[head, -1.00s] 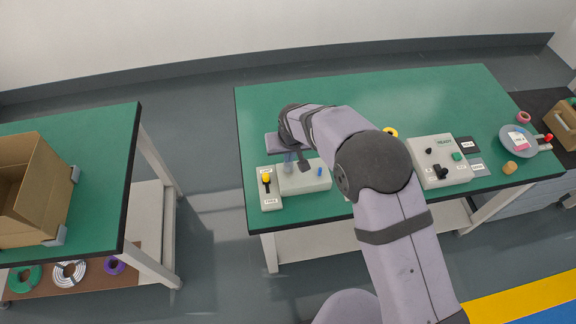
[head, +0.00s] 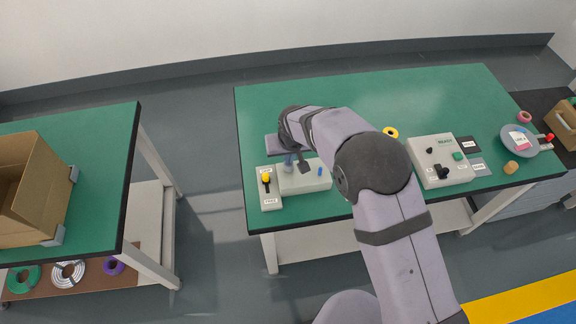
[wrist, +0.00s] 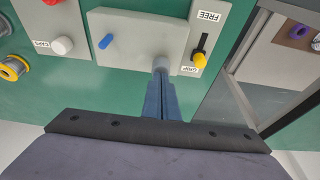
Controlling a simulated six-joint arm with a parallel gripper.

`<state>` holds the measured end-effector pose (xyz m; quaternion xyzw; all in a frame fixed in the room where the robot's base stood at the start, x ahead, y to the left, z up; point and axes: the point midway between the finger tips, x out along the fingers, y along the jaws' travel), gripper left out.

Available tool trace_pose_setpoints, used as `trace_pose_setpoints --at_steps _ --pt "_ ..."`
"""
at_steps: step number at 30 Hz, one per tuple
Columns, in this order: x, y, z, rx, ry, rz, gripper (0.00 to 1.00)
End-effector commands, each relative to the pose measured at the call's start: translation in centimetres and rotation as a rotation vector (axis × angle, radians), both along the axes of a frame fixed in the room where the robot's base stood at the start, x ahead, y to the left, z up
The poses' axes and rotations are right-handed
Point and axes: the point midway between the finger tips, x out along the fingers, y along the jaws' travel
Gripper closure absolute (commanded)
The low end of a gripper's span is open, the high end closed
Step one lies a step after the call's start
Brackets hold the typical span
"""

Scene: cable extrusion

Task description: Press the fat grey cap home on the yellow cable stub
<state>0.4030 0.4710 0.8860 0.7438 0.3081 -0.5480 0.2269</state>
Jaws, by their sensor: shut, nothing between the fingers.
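My gripper (wrist: 161,84) is shut, its blue fingers together and pointing down at the pale block (wrist: 130,22). The fat grey cap (wrist: 161,64) shows just past the fingertips, at the block's edge near the switch panel. The tips look to be on or right above the cap; I cannot tell whether they touch. The yellow cable stub is not visible, and how far the cap sits on it cannot be told. A blue stub (wrist: 105,41) stands bare on the same block and also shows in the head view (head: 320,171). In the head view my gripper (head: 288,160) is over the block's left part.
The FREE/GRIP panel with its yellow-knobbed lever (head: 266,178) stands close beside the block, the lever at the GRIP end. A CAPS holder (wrist: 45,25) carries a white cap (wrist: 62,45). A control box (head: 440,161) and a grey disc (head: 518,141) are farther right.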

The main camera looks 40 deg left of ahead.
Motion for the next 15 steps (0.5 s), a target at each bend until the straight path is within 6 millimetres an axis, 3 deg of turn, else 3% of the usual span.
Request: trace_pose_setpoints --at_steps 15 --pt "-0.04 -0.06 -0.74 -0.001 0.001 0.000 1.00"
